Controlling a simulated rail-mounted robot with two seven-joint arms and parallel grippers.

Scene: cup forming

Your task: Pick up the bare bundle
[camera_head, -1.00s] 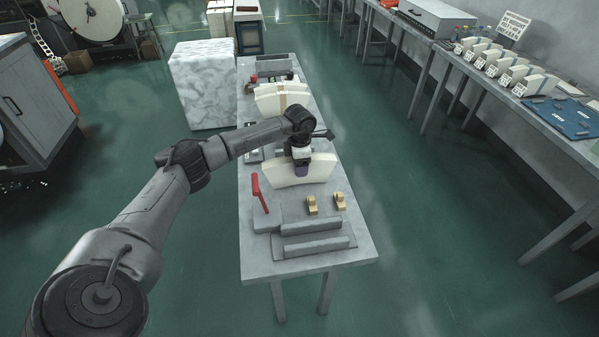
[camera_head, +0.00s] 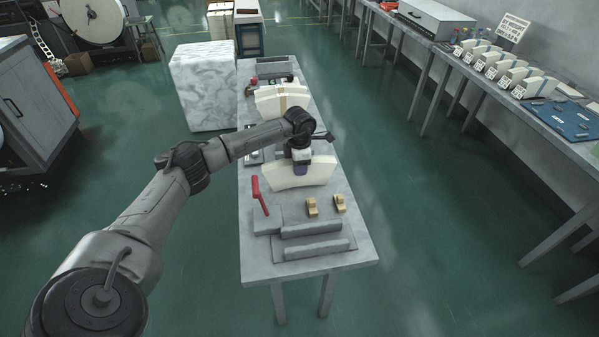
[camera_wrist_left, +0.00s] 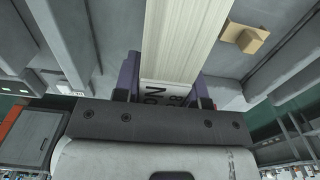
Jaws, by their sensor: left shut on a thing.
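The bare bundle (camera_head: 318,174) is a cream, fan-shaped stack of sheets with no band visible on it. It stands upright over the grey table (camera_head: 352,226), in the middle of its length. My left gripper (camera_head: 301,168) comes down on it from above and is shut on it. In the left wrist view the bundle (camera_wrist_left: 186,36) runs between the two purple fingers of the gripper (camera_wrist_left: 163,85), and part of a printed label shows by the fingers. I cannot tell whether the bundle's underside touches the table. My right gripper is not in view.
A grey stepped fixture (camera_head: 312,245) with a red lever (camera_head: 259,194) and two brass blocks (camera_head: 312,207) sits at the table's near end. A banded bundle (camera_head: 268,103) stands behind. A side bench (camera_head: 520,97) holds several labelled stacks. Green floor lies free between the tables.

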